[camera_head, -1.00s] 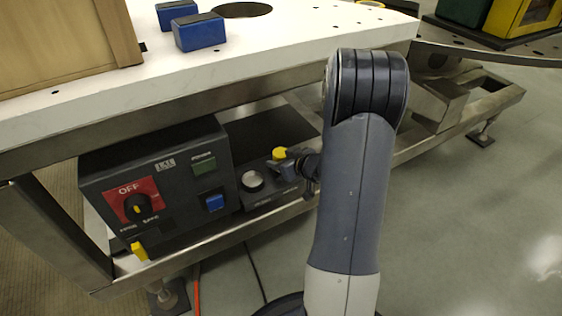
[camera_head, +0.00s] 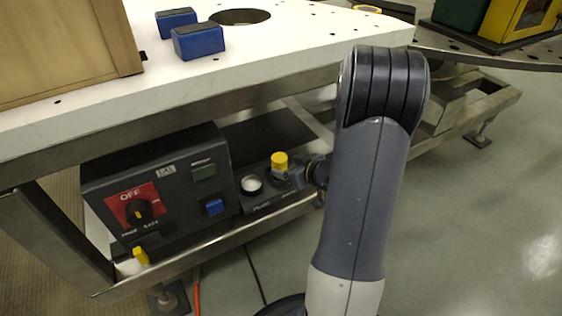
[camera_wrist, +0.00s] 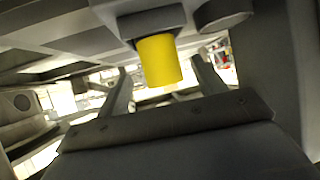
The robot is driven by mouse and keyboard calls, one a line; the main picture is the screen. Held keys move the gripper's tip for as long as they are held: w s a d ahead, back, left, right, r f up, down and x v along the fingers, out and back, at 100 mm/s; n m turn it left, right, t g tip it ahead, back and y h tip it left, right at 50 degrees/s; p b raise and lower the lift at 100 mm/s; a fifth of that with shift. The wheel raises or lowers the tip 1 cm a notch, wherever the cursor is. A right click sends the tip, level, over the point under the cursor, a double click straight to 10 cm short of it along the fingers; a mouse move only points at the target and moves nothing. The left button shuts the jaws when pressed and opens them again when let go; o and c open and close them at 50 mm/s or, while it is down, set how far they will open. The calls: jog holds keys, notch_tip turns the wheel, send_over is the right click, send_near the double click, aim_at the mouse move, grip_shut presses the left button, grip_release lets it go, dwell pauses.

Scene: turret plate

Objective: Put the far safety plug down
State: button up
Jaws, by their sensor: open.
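The far safety plug, a yellow cylinder (camera_head: 279,159), stands upright at the right end of the low dark panel, beside a pale round button (camera_head: 251,184). In the wrist view the yellow plug (camera_wrist: 160,60) sits between the two spread fingers, its far end at a dark fitting (camera_wrist: 152,20). My gripper (camera_head: 283,175) is at the plug from the right, and its open fingers (camera_wrist: 165,82) stand apart from its sides. A second yellow plug (camera_head: 141,256) is at the lower left of the control box. How deep the far plug sits is hidden.
The dark control box (camera_head: 160,185) with a red OFF switch plate stands left of the panel. The white tabletop (camera_head: 270,60) overhangs both, with two blue blocks (camera_head: 198,41) on it. A metal frame rail (camera_head: 225,240) runs in front. Open floor lies at right.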

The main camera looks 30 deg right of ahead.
jog(key=p+v, duration=0.2)
jog(key=v, duration=0.5)
jog(key=shift+s, duration=0.15)
jog(key=shift+c, duration=0.5)
dwell(0.6)
